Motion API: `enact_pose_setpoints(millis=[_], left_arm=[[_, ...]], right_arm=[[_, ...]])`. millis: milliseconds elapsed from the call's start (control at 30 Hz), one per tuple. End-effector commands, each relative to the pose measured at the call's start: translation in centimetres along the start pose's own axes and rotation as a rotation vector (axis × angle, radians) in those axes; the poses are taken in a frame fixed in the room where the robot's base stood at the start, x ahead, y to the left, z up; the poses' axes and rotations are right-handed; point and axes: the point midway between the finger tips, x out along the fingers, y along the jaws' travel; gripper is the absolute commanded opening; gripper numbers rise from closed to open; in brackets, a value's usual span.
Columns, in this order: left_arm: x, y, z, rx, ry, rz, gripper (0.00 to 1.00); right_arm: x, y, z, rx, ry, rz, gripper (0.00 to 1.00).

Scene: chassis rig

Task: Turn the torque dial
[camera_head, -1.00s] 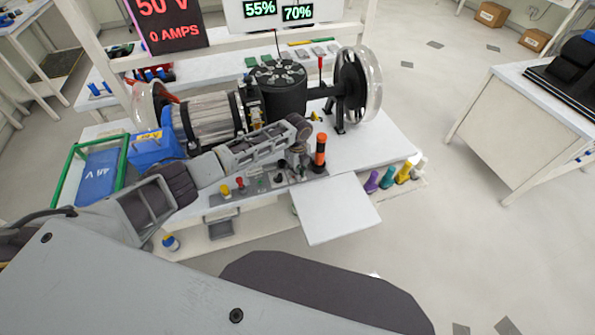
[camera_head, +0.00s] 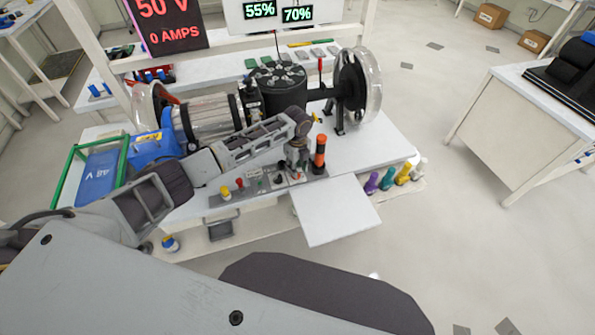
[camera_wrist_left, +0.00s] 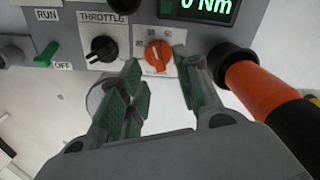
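The torque dial (camera_wrist_left: 158,53) is an orange knob on a white scale plate, below a display reading "0 Nm", in the left wrist view. My left gripper (camera_wrist_left: 157,64) is open, with one green-padded finger on each side of the dial's lower part. I cannot tell whether the pads touch it. In the head view my left gripper (camera_head: 297,165) points down at the control panel (camera_head: 232,198) at the bench's front edge and hides the dial there. My right gripper is not in view.
An orange and black handle (camera_wrist_left: 262,88) stands close right of the fingers; it also shows in the head view (camera_head: 319,153). Left of the dial are the black throttle knob (camera_wrist_left: 101,48) and a green run/off switch (camera_wrist_left: 46,54). A white board (camera_head: 335,210) juts out in front.

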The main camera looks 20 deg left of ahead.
Motion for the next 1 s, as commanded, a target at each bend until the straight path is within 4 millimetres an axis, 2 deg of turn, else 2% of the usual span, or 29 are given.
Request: enact_pose_setpoints(millis=[200, 500, 700, 1000], left_arm=[[-3.4, -0.1, 0.0, 0.000, 0.000, -0.003, 0.33], [-7.4, -0.1, 0.0, 0.000, -0.001, -0.003, 0.33], [-8.6, -0.1, -0.1, 0.000, 0.001, -0.002, 0.33], [-8.8, -0.1, -0.1, 0.000, 0.001, -0.001, 0.33]], right_arm=[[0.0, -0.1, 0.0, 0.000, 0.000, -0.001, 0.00], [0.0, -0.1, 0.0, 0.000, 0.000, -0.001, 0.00], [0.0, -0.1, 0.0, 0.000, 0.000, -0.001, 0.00], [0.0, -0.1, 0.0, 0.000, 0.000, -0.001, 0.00]])
